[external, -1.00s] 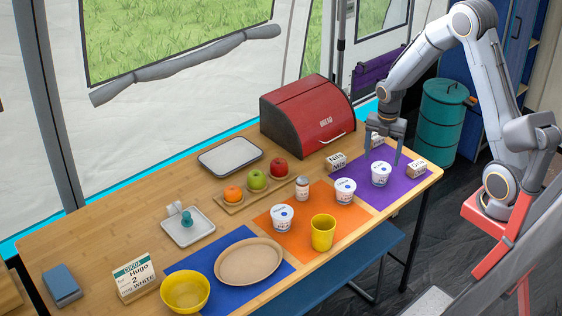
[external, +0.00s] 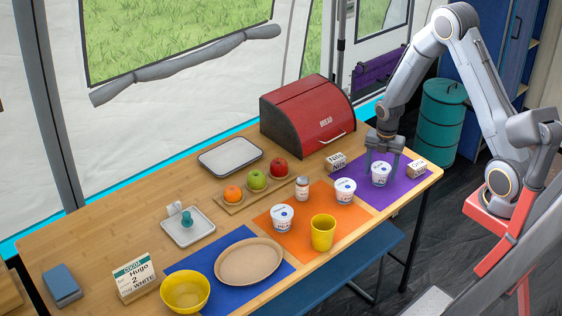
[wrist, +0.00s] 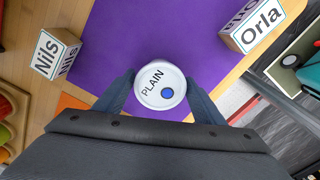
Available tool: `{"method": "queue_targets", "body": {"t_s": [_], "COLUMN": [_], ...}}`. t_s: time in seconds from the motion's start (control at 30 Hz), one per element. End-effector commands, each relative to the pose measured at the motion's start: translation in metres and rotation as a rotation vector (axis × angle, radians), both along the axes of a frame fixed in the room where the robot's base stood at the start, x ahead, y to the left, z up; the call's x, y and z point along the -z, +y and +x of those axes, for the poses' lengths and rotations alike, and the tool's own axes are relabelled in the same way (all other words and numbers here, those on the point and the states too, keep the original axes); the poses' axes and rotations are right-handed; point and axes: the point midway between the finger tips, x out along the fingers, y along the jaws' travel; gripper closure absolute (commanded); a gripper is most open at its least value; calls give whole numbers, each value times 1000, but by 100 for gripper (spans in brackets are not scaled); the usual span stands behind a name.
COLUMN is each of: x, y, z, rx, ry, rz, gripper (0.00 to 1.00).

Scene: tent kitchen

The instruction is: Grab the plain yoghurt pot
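The plain yoghurt pot (external: 381,174) is a white tub standing upright on the purple mat (external: 408,187). In the wrist view its white lid (wrist: 160,86) reads "PLAIN" and has a blue dot. My gripper (external: 382,170) is lowered over this pot from above, with one finger on each side of it. In the wrist view the fingers (wrist: 161,95) are spread left and right of the lid. They are open or only lightly beside the pot; I see no clear grip. The pot's lower part is hidden from the wrist camera.
Two other white pots, one (external: 345,190) and another (external: 282,217), stand on the orange mat (external: 297,240). Name blocks "Nils" (external: 337,161) and "Orla" (external: 416,168) flank the purple mat. A yellow cup (external: 323,232) and a red bread bin (external: 308,115) are farther left.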

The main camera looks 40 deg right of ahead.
Motion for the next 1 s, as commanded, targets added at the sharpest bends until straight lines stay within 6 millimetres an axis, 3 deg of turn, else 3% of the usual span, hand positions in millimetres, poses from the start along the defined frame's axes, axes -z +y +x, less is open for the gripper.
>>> {"method": "queue_targets", "body": {"t_s": [0.03, 0.17, 0.57, 0.77, 1.0], "x": [0, 0, -7, -31, -74], "y": [0, 0, 0, 0, 0], "z": [0, 0, 1, 1, 1], "rx": [0, 0, 0, 0, 0], "ry": [0, 0, -2, -4, -4], "rz": [0, 0, 0, 0, 0], "gripper": [46, 68, 68, 68, 68]}}
